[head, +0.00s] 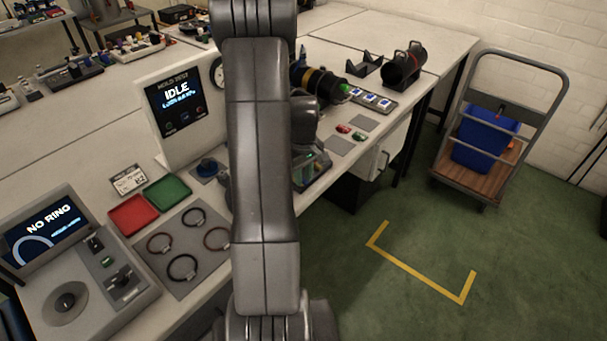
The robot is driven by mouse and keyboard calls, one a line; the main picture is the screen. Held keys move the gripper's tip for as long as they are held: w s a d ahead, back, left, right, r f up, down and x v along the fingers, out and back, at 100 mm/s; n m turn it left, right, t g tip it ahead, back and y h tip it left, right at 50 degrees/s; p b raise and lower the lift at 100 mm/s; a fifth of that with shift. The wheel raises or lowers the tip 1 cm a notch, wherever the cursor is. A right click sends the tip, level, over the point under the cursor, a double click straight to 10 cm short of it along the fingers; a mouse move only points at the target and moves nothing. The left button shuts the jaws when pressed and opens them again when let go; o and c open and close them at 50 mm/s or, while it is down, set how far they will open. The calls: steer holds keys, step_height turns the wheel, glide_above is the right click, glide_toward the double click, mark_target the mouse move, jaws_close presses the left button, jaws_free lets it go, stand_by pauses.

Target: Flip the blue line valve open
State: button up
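My own arm stands upright across the middle of the view and covers part of the bench beside the knob. My gripper's fingertips cannot be made out; they are hidden behind the arm or outside the picture.
A tester panel (176,103) reads "IDLE". A red tray (133,215), a green tray (167,193) and a mat with several rings (172,273) lie nearby. A "NO RING" console (47,225) is front left. A trolley (470,187) with a blue bin stands right; green floor is clear.

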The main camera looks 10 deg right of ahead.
jaws_close()
steer(key=shift+w+d+n+b, duration=0.15)
steer(key=shift+n+b, duration=0.1)
steer(key=shift+n, duration=0.35)
steer(key=shift+w+d+n+b, duration=0.1)
steer(key=shift+n+b, duration=0.15)
steer(key=shift+n, duration=0.35)
steer(key=shift+o, duration=1.6)
jaws_free()
step_height(320, 180, up, 14)
steer(key=shift+s+f, duration=0.1)
steer(key=shift+f, duration=0.15)
